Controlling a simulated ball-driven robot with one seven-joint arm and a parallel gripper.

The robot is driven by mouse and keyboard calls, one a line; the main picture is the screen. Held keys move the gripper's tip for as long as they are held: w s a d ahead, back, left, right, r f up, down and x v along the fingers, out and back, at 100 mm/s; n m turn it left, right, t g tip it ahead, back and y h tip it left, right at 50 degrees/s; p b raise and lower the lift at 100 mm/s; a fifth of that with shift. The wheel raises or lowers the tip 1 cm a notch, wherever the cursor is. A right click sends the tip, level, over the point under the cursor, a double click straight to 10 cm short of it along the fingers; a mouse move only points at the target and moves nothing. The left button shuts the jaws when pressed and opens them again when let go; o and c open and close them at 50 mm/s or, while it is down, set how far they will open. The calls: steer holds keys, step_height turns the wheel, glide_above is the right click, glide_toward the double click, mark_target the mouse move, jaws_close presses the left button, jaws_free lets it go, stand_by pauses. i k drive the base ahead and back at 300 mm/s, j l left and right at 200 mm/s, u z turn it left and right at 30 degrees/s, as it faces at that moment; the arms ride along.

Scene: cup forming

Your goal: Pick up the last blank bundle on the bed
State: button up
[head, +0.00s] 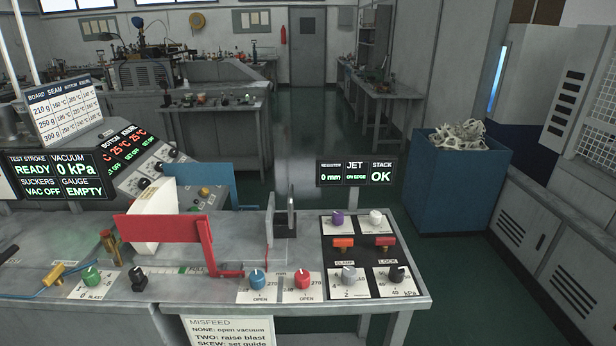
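A white, curved stack of paper blanks (155,214) stands upright on the grey machine bed (240,225), left of centre. A red guide plate (165,229) stands in front of it and hides its lower right part. A blue guide plate (199,180) stands behind it. I cannot tell whether this stack is one bundle or several. No other blank bundle shows clearly on the bed. My gripper is not visible in the head view.
Thin upright metal plates (291,216) stand right of the guides. A black knob panel (370,255) fills the bed's right end, below a display reading "STACK OK" (381,173). Left displays (75,176) read "READY" and "EMPTY". A blue bin (455,190) of scrap stands right.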

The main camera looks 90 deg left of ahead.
mark_target(160, 198)
steer(key=u, duration=3)
steer(key=k+l+z, duration=0.15)
steer(key=z, duration=0.35)
steer(key=k+l+z, duration=0.3)
steer(key=z, duration=0.15)
